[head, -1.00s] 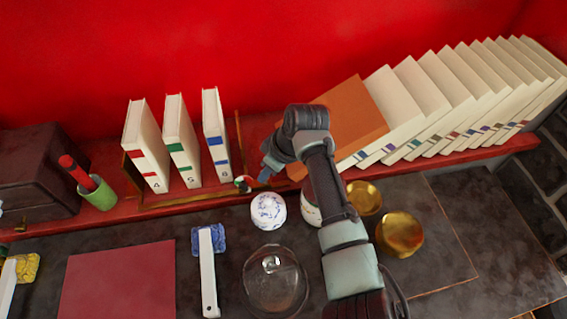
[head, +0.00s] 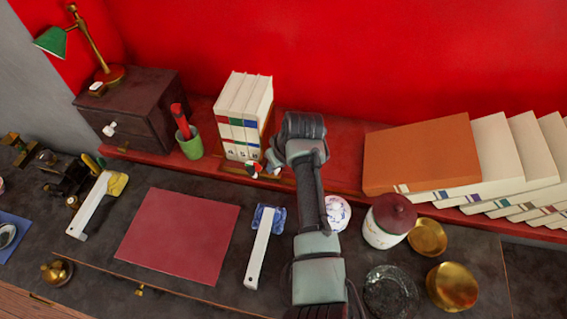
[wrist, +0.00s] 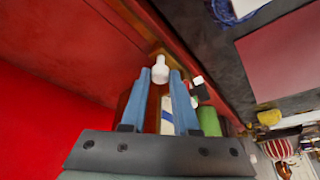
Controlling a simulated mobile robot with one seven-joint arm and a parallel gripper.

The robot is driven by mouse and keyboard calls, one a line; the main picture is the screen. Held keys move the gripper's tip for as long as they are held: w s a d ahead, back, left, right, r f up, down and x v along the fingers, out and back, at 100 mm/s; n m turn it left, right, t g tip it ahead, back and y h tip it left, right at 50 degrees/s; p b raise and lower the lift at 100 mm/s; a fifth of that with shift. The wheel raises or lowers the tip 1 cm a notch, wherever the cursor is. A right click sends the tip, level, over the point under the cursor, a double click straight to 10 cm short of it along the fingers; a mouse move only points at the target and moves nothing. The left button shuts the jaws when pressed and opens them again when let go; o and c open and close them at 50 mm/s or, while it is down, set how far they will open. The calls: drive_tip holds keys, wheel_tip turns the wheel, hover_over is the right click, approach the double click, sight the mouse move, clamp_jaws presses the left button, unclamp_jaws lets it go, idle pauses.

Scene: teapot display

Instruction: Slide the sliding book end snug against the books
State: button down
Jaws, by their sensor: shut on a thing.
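Three white books (head: 243,105), labelled red, green and blue, stand upright and close together in the head view. The sliding book end's thin brown plate (head: 270,128) stands at their right side, with no clear gap visible. My gripper (head: 273,165) is low at the right of the books, shut on the sliding book end. Its tips are partly hidden by my arm in the head view. In the wrist view, the blue fingers of my gripper (wrist: 161,74) flank a white knob (wrist: 160,68), with the brown plate and a white book strip behind.
A green cup (head: 190,145) with a red item stands left of the books, beside a dark chest (head: 135,110). A small red, white and black item (head: 254,168) is by my gripper. An orange book (head: 420,155) and leaning white books (head: 505,155) are at the right.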

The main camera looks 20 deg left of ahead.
drive_tip(key=shift+a, duration=0.25)
drive_tip(key=c, duration=0.7)
unclamp_jaws()
drive_tip(key=shift+o, duration=0.2)
drive_tip(key=shift+d+r, duration=0.1)
drive_tip(key=shift+d, duration=0.05)
drive_tip(key=v, duration=1.3)
drive_tip(key=shift+b, duration=0.4)
